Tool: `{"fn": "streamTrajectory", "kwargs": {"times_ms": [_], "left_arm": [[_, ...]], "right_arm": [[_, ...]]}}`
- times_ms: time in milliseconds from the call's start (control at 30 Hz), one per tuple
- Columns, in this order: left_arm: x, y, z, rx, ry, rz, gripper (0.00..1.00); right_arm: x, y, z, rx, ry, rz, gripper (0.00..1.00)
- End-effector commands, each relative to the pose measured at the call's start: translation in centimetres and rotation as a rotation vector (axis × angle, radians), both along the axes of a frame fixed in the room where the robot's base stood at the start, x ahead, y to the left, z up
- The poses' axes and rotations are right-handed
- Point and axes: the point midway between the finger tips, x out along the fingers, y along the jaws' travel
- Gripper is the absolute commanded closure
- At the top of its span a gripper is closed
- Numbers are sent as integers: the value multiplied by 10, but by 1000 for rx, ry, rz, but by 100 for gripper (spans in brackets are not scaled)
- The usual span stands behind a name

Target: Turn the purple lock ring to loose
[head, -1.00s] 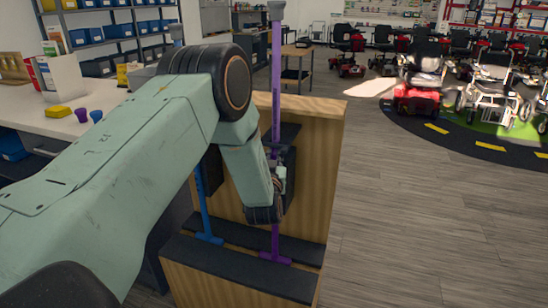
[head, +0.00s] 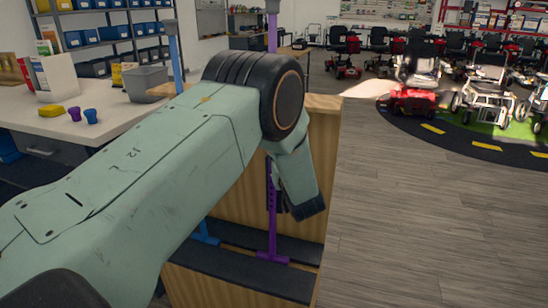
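The purple pole (head: 272,228) stands upright in a slot of the dark-topped base of a wooden stand (head: 321,150). Its top (head: 272,35) shows above my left arm, with a grey cap. My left arm crosses in front of the pole's middle, and I cannot make out the purple lock ring, which seems hidden behind it. My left gripper (head: 286,200) is mostly hidden behind the end of its own arm, just right of the pole's lower part. I cannot tell whether it touches the pole or how its fingers stand. My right gripper is not in view.
A blue pole (head: 205,233) stands left of the purple one, partly behind my arm. A white worktop (head: 40,135) at left holds a purple cup (head: 75,114), a blue cup (head: 91,116) and a grey bin (head: 147,83). The floor (head: 430,220) at right is clear; scooters stand beyond.

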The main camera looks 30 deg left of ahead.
Motion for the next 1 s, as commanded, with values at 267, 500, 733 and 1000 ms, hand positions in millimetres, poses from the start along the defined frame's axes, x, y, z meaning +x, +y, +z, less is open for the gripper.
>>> {"fn": "streamTrajectory", "kwargs": {"times_ms": [267, 500, 733, 1000], "left_arm": [[6, -5, 1, 2, -6, 116, 100], [9, -7, 1, 1, -5, 185, 100], [11, -8, 1, 2, -5, 228, 100], [12, -8, 2, 2, -5, 259, 100]], "right_arm": [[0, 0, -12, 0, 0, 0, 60], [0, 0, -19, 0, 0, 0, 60], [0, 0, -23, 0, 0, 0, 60], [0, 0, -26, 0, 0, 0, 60]]}}
